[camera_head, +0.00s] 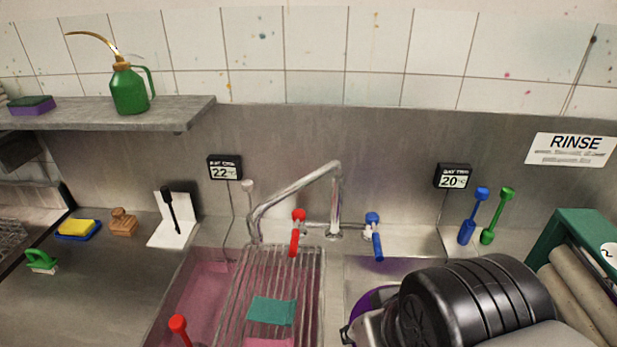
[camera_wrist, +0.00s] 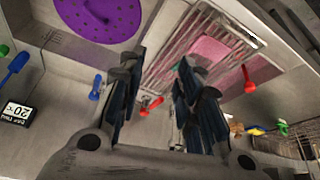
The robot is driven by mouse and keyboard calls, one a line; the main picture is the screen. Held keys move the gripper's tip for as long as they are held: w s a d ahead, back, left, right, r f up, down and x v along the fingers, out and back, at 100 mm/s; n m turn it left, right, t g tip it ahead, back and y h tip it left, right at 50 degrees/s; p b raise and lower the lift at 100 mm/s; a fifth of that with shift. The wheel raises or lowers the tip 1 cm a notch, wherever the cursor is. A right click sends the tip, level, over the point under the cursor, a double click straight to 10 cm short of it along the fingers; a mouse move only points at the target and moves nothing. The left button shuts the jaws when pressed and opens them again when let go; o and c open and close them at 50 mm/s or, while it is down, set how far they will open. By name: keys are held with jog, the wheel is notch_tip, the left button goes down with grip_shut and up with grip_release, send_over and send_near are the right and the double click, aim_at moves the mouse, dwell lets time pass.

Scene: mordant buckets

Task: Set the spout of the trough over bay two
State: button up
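The metal spout (camera_head: 295,187) rises behind the trough and bends left. Its mouth hangs over the left bay (camera_head: 205,290), by the wire rack, under the display reading 22. Bay two (camera_head: 372,268) is the right bay, under the display reading 20 (camera_head: 453,176). My arm hides much of bay two. The red tap lever (camera_head: 296,232) and blue tap lever (camera_head: 374,236) flank the spout's base. The spout is not clear in the wrist view.
A wire rack (camera_head: 232,290) with a teal cloth (camera_head: 271,311) lies across the left bay. A purple round thing (camera_wrist: 97,15) lies at bay two. Blue (camera_head: 473,216) and green (camera_head: 497,216) tools stand at right. A shelf (camera_head: 175,112) holds a green oil can (camera_head: 129,90).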

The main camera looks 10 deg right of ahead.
jog(key=shift+o, duration=0.3)
jog(key=shift+o, duration=0.5)
jog(key=shift+w+r, duration=0.1)
jog(key=shift+r, duration=0.15)
notch_tip(320, 180, up, 19)
jog(key=m+g+y+p, duration=0.1)
jog(key=m+g+p, duration=0.2)
jog(key=m+p, duration=1.6)
send_over(292, 187)
jog(key=s+d+p, duration=0.2)
jog(key=s+p, duration=0.1)
jog(key=p, duration=0.5)
jog(key=n, duration=0.8)
jog(key=w+f, duration=0.1)
jog(key=f, duration=0.4)
jog(key=w+a+f, duration=0.1)
jog(key=f, duration=0.5)
jog(key=w+f, duration=0.1)
jog(key=f, duration=0.4)
jog(key=shift+a+f, duration=0.4)
jog(key=shift+c, duration=0.5)
